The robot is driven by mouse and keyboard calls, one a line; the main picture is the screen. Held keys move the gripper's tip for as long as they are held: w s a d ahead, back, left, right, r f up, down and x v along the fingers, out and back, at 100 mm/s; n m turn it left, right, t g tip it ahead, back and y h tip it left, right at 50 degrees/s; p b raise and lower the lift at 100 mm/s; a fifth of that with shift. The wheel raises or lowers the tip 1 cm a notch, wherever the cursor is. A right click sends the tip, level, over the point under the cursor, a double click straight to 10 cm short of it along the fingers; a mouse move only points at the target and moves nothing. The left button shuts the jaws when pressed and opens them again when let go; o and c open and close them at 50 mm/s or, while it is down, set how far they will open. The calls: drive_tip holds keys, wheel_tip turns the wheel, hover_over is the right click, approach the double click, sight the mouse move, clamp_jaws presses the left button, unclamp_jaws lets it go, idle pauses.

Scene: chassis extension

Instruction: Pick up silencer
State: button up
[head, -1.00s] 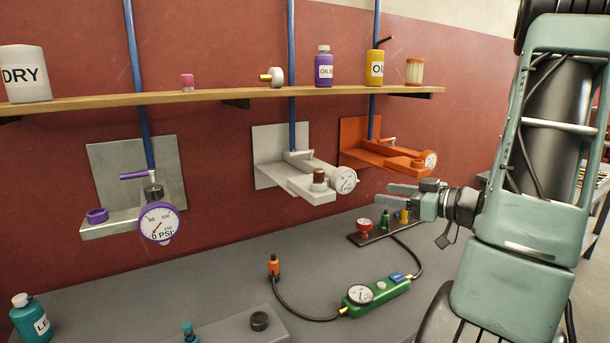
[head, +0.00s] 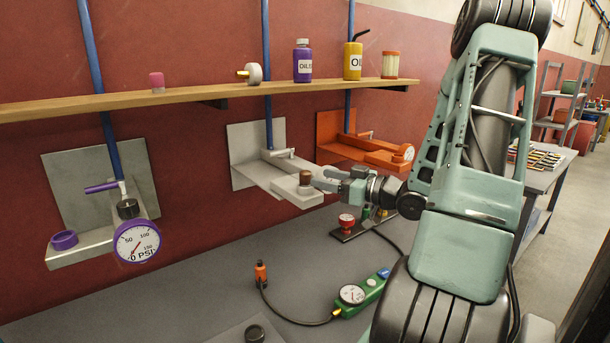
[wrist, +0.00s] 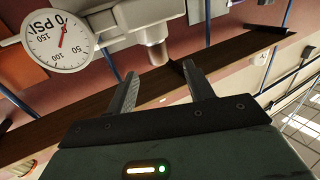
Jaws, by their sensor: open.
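The likely silencer is a small brown-copper cylinder (head: 306,178) standing upright on the end of the white wall bracket (head: 270,178). In the wrist view the cylinder (wrist: 157,53) shows just beyond the fingertips, between their two lines. My gripper (head: 325,182) is beside it on the right in the head view, with its fingers toward it. In the wrist view my gripper (wrist: 160,72) is open and empty, and the cylinder looks apart from both fingers. The white bracket's gauge (wrist: 60,42) is at the upper left there; my gripper hides it in the head view.
An orange bracket (head: 365,150) is behind my gripper, and a grey bracket with a purple-rimmed gauge (head: 137,241) is at left. A wooden shelf (head: 200,97) with bottles runs above. A green gauge device (head: 352,295) with a hose lies on the grey bench (head: 200,300).

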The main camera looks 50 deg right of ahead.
sight(305, 171)
drive_tip(key=w+p, duration=0.1)
drive_tip(key=w, duration=0.2)
drive_tip(key=w+p, duration=0.1)
drive_tip(key=w, duration=0.1)
drive_tip(key=shift+w+a+r+p, duration=0.15)
drive_tip(key=shift+w+a+p, duration=0.15)
drive_tip(key=shift+a, duration=0.05)
drive_tip(key=shift+w, duration=0.5)
drive_tip(key=c, duration=1.1)
